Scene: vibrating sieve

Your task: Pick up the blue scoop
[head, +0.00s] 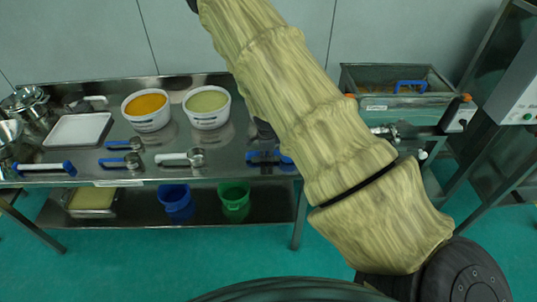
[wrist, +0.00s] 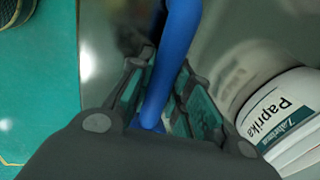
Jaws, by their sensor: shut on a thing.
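The blue scoop shows in the wrist view as a long blue handle (wrist: 178,45) running between the fingers of my gripper (wrist: 160,88). The fingers are shut on it, one on each side. In the head view a blue piece of the scoop (head: 284,158) shows at the table's front edge, right of the tubs. My gripper (head: 264,138) is above it there, mostly hidden by my arm. The scoop's bowl is not clearly seen, and I cannot tell whether the scoop touches the table.
The steel table (head: 225,165) holds an orange-filled tub (head: 148,117), a yellowish-filled tub (head: 208,115), small scoops (head: 122,160) and a white tray (head: 78,129). A tub labelled Paprika (wrist: 285,115) stands close to my gripper. The sieve machine (head: 400,105) stands at right.

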